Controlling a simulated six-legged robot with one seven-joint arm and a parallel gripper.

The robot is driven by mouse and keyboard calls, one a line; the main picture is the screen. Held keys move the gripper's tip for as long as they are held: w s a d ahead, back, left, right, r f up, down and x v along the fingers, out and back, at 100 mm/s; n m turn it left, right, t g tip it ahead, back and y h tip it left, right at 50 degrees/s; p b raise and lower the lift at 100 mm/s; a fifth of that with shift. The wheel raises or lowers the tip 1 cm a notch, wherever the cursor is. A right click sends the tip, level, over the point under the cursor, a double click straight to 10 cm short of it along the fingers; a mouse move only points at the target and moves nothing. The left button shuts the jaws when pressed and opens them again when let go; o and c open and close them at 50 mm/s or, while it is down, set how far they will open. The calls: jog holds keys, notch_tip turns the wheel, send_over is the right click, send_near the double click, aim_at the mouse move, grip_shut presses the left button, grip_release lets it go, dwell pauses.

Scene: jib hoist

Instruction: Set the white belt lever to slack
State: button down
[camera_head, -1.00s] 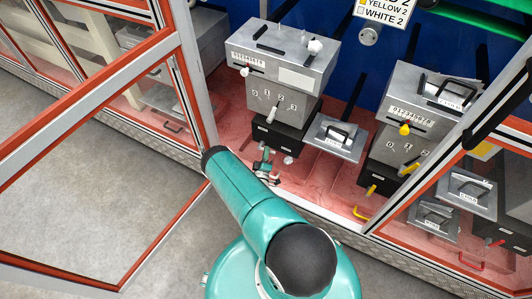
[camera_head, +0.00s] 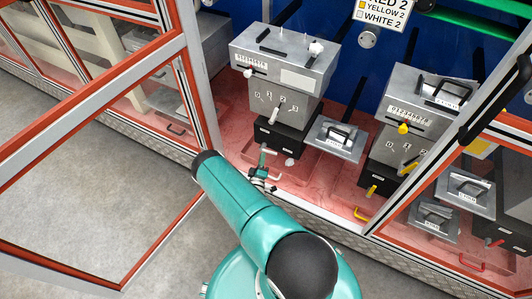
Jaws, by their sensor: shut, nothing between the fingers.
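The white-marked machine is a grey box (camera_head: 300,76) on a black base block (camera_head: 283,136), in the open bay at upper middle. It carries a white knob on a scale (camera_head: 247,73), a white lever (camera_head: 273,116) beside digits, and a white knob on top (camera_head: 317,48). A small white knob (camera_head: 289,162) sits low in front of the base block. I cannot tell which of these is the belt lever, or read any slack mark. My gripper (camera_head: 264,150) is small in view, shut and empty, just in front of the base block and left of the low knob.
An open red-and-white framed door (camera_head: 92,112) stands at left. A similar yellow-marked machine (camera_head: 407,118) stands to the right, with a grey handled plate (camera_head: 338,138) between them. A sign (camera_head: 384,14) hangs above. The pink bay floor (camera_head: 318,175) has a front edge rail.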

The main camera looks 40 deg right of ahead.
jog(key=shift+s+a+f, duration=0.25)
jog(key=shift+a, duration=0.45)
jog(key=shift+s+a+f, duration=0.3)
jog(key=shift+a, duration=0.35)
jog(key=shift+s+a+f, duration=0.25)
jog(key=shift+a, duration=0.45)
